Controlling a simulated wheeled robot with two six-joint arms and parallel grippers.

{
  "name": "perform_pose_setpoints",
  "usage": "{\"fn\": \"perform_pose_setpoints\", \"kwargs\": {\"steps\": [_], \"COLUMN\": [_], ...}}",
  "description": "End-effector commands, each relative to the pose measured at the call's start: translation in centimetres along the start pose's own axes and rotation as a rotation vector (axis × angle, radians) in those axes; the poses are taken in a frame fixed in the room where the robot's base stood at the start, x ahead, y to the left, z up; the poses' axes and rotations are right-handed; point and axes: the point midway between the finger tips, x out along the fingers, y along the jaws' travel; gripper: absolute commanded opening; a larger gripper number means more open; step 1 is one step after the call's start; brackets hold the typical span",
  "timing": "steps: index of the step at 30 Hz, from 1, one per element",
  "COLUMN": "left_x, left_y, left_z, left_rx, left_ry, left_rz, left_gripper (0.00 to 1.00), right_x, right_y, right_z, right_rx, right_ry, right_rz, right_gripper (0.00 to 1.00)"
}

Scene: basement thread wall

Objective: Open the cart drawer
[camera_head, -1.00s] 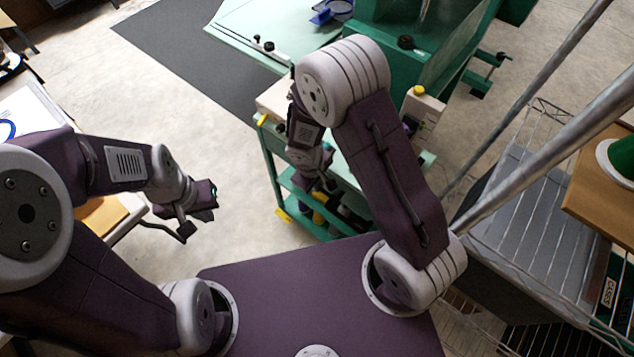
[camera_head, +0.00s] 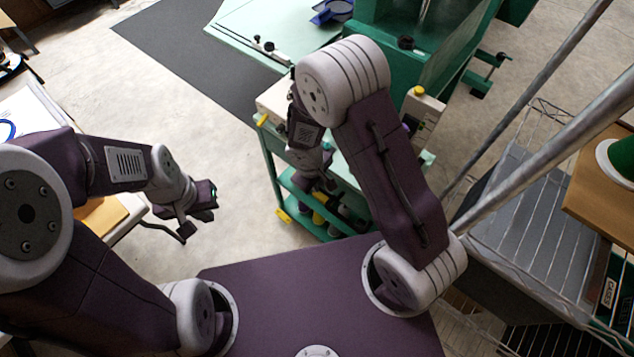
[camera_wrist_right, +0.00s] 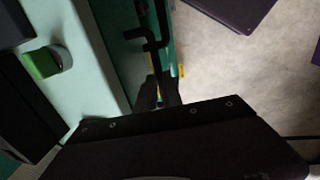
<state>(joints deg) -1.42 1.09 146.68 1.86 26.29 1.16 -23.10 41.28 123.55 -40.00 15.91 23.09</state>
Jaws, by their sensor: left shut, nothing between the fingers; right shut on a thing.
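The green cart (camera_head: 272,168) stands beyond my base in the head view, partly covered by my right arm. Its pale green top (camera_wrist_right: 92,75) fills the left of the right wrist view. A black bent handle (camera_wrist_right: 150,38) stands out from the cart's green side there. My right gripper (camera_wrist_right: 158,95) is shut on the handle, though the contact is dark and hard to make out. In the head view my right gripper (camera_head: 322,184) is low at the cart's near side. How far the drawer is out cannot be told. My left gripper (camera_head: 200,208) is shut and empty, away from the cart.
A green machine (camera_head: 440,60) stands behind the cart. A wire rack (camera_head: 530,210) with metal posts is at the right. A table (camera_head: 100,215) is at the left. Open concrete floor (camera_head: 235,225) lies between my left gripper and the cart.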

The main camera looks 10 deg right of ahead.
Motion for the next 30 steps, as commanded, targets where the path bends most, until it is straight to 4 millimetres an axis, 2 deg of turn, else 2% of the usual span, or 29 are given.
{"fn": "perform_pose_setpoints", "kwargs": {"steps": [13, 16, 19, 22, 27, 30], "left_x": [0.0, 0.3, 1.2, 2.2, 3.0, 3.1], "left_y": [0.0, 0.0, 0.0, 0.0, -0.1, -0.1], "left_z": [0.0, 0.0, 0.1, 0.2, 0.3, 0.3], "left_rx": [0.000, 0.000, 0.000, 0.000, 0.000, 0.000], "left_ry": [0.000, 0.000, 0.000, 0.000, 0.000, 0.000], "left_rz": [0.000, 0.000, 0.000, 0.000, 0.000, 0.000], "left_gripper": [0.00, 0.00, 0.00, 0.00, 0.00, 0.00], "right_x": [0.0, 0.0, -0.1, -0.6, -1.7, -2.1], "right_y": [0.0, -0.5, -2.5, -5.4, -10.1, -11.9], "right_z": [0.0, -0.1, -0.2, -0.3, -0.3, -0.3], "right_rx": [0.000, -0.002, -0.007, -0.009, -0.007, -0.004], "right_ry": [-0.001, 0.000, 0.002, 0.004, 0.005, 0.004], "right_rz": [0.001, 0.001, 0.002, 0.001, 0.000, 0.000], "right_gripper": [0.00, 0.00, 0.00, 0.00, 0.00, 0.00]}}
